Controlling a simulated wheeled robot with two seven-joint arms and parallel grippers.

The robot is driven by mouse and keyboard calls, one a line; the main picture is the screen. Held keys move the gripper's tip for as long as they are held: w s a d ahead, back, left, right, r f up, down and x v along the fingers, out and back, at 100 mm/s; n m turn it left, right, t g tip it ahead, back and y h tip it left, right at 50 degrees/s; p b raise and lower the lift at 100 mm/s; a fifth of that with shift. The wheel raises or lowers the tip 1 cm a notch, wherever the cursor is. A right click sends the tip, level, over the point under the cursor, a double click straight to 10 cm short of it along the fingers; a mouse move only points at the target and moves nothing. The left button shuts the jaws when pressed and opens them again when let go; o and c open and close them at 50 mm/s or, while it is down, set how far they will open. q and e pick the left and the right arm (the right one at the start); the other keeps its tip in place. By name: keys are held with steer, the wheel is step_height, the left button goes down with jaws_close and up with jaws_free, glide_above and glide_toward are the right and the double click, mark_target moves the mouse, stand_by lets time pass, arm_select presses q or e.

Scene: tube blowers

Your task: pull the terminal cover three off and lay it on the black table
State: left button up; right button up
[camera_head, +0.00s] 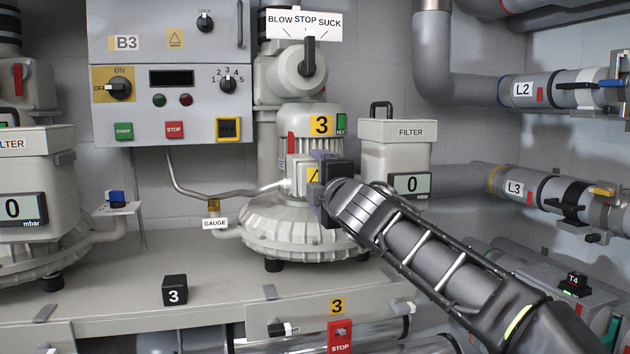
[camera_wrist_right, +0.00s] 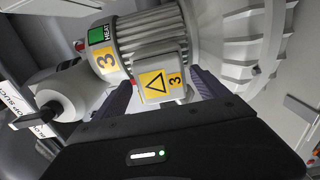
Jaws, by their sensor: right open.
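Terminal cover three (camera_head: 297,173) is a pale grey box with a yellow warning-triangle label on the side of the motor of blower 3 (camera_head: 298,230). In the right wrist view the cover (camera_wrist_right: 160,78) sits on the motor, with its triangle and 3 label facing the camera. My right gripper (camera_head: 320,183) is at the cover, partly hiding it in the head view. In the wrist view its two dark fingers (camera_wrist_right: 163,92) are open, one on each side of the cover; I cannot tell whether they touch it. My left gripper and a black table are not in view.
A filter box (camera_head: 394,150) with a gauge stands right of the blower. A control panel B3 (camera_head: 170,70) is on the wall at left. A black block marked 3 (camera_head: 174,290) stands on the grey bench (camera_head: 110,275), which has free room around it.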

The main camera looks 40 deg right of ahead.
jaws_close()
stand_by(1.0)
steer(key=shift+s, duration=0.1)
steer(key=shift+b+v, duration=0.65)
steer(key=shift+v, duration=2.3)
steer(key=shift+a, duration=0.1)
